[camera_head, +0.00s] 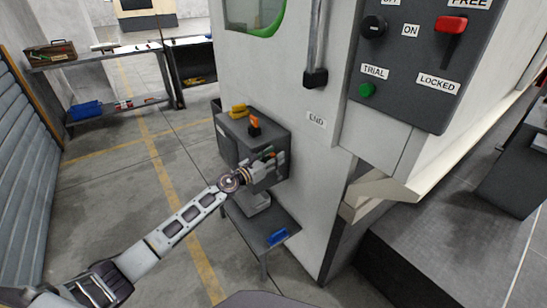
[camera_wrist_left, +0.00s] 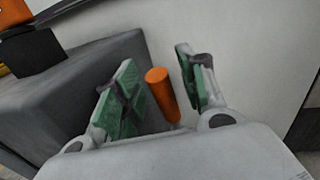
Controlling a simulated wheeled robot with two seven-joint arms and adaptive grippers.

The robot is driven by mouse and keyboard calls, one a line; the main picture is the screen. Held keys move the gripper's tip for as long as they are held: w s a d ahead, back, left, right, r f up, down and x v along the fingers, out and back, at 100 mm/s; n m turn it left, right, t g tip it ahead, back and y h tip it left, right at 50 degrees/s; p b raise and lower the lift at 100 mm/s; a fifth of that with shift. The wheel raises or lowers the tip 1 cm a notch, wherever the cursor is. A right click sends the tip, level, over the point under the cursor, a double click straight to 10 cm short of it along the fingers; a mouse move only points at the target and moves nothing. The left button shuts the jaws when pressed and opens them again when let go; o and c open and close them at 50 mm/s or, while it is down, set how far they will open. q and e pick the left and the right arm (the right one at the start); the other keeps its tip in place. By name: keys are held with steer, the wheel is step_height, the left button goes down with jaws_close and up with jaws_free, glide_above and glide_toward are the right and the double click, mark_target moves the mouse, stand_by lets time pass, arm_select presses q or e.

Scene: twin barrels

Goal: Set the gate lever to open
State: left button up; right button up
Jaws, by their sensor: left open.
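An orange cylindrical handle (camera_wrist_left: 162,92), which looks like the lever's grip, stands between the green-padded fingers of my left gripper (camera_wrist_left: 153,80) in the left wrist view. In the head view my left gripper (camera_head: 272,163) is at the right front of a grey box (camera_head: 232,145) beside the white machine. The handle is mostly hidden there by the fingers. No label naming the lever is readable. My right gripper is not in view.
An orange knob (camera_head: 254,126) and a yellow piece (camera_head: 238,111) sit on the box top. The white machine wall (camera_head: 315,165) is close on the right, with a control panel (camera_head: 410,70) carrying a red handle (camera_head: 451,25). Open floor lies left.

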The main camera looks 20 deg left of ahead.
arm_select(q)
jaws_close()
stand_by(0.3)
stand_by(0.3)
